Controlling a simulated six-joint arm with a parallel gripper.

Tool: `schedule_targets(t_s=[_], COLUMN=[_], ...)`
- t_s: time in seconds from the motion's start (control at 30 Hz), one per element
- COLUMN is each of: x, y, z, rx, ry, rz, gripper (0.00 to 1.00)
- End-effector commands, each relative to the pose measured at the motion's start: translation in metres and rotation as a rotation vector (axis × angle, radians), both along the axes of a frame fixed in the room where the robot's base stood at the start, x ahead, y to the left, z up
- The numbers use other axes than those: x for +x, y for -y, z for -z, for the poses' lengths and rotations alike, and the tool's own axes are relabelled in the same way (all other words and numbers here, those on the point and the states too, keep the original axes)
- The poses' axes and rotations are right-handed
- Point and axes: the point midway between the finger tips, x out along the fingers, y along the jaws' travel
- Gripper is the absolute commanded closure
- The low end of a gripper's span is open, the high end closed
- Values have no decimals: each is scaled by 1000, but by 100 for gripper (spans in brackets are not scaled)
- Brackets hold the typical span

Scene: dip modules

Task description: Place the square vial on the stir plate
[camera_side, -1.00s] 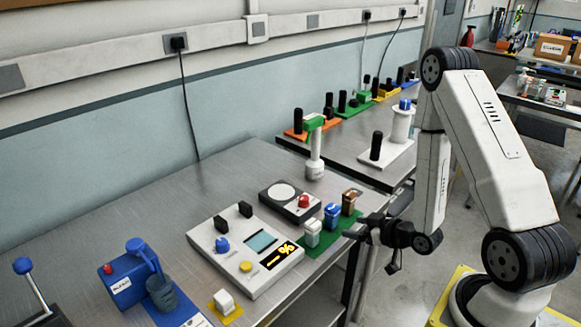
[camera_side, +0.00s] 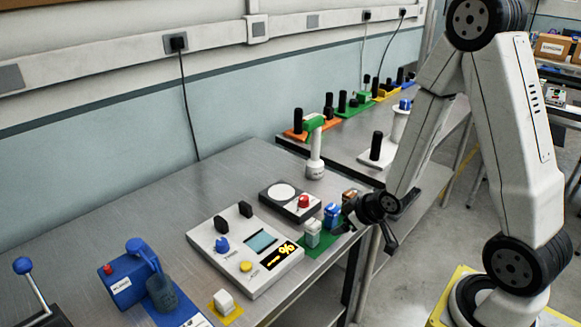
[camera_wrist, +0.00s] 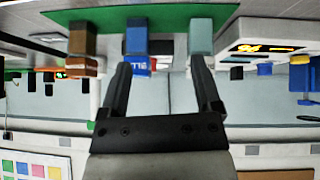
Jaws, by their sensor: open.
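Three square vials with caps stand in a row on a green mat (camera_side: 317,250): a pale one (camera_side: 312,232), a blue one (camera_side: 331,214) and a brown one (camera_side: 350,194), which my gripper partly hides. In the wrist view, the brown (camera_wrist: 83,38), blue (camera_wrist: 136,40) and pale (camera_wrist: 201,38) vials appear upside down. My gripper (camera_wrist: 160,75) is open and empty, its fingers pointing at the row; the blue vial appears by one fingertip and the pale vial by the other. The stir plate (camera_side: 272,208), dark with a white disc and red knob, is bare behind the mat.
A grey control box (camera_side: 238,270) with screens and knobs stands left of the mat. A white post with a green top (camera_side: 315,150) stands behind the stir plate. A blue device (camera_side: 122,290) is at front left. The back left of the table is clear.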

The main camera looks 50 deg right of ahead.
Motion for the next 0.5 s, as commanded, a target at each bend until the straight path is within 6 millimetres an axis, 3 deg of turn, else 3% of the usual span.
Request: schedule_targets(t_s=[0.27,0.5], x=[-13,-37], y=[-31,-62], z=[-30,-56], rx=[13,53], ry=[-182,-334], rz=[30,50], gripper=[19,19])
